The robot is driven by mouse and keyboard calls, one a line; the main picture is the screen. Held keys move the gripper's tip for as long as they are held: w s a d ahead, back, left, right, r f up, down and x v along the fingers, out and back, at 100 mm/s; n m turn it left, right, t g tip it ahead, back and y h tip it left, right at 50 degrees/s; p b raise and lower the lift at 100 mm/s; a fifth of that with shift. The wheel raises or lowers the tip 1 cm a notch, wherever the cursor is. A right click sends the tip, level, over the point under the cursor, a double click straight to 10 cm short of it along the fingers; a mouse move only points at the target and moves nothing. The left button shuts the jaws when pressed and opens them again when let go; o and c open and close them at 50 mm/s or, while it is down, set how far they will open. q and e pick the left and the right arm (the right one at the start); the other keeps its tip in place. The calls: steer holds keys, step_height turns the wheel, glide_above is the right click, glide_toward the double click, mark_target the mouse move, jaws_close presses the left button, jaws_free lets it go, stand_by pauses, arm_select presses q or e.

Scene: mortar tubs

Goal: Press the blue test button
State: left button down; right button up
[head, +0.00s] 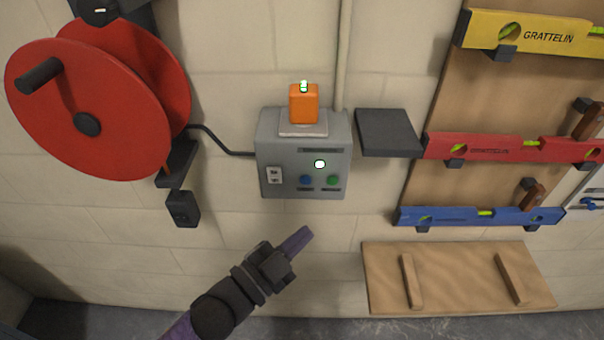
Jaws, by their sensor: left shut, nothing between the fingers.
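The blue button (306,181) is a small round button low on the front of a grey control box (273,140) on the wall. A lit white round lamp (320,164) is above the buttons. My left gripper (304,234) is shut and empty, below the box in the picture and apart from it, its fingers pointing up and right. My right gripper is not in view.
An orange block (304,104) with a green light stands on top of the box. A dark shelf (388,132) is to its right. A red cable reel (90,110) is at left, its cable running to the box. Spirit levels (480,216) and a wooden board (460,278) are at right.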

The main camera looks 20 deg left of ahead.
arm_select(q)
steer(key=b, duration=0.3)
glide_toward(316, 178)
steer(key=w+d, duration=0.3)
steer(key=d, duration=0.1)
steer(key=shift+w+a+r, duration=0.3)
steer(key=shift+w+r, duration=0.05)
steer(key=shift+r, duration=0.05)
steer(key=shift+w, duration=0.15)
stand_by(1.6)
steer(key=shift+w+a, duration=0.1)
steer(key=shift+w, duration=0.15)
steer(key=shift+w+a, duration=0.1)
steer(key=shift+w, duration=0.25)
stand_by(0.5)
steer(key=shift+s, duration=0.1)
steer(key=shift+s+d+p, duration=0.2)
steer(key=shift+s+p, duration=0.2)
steer(key=shift+s, duration=0.3)
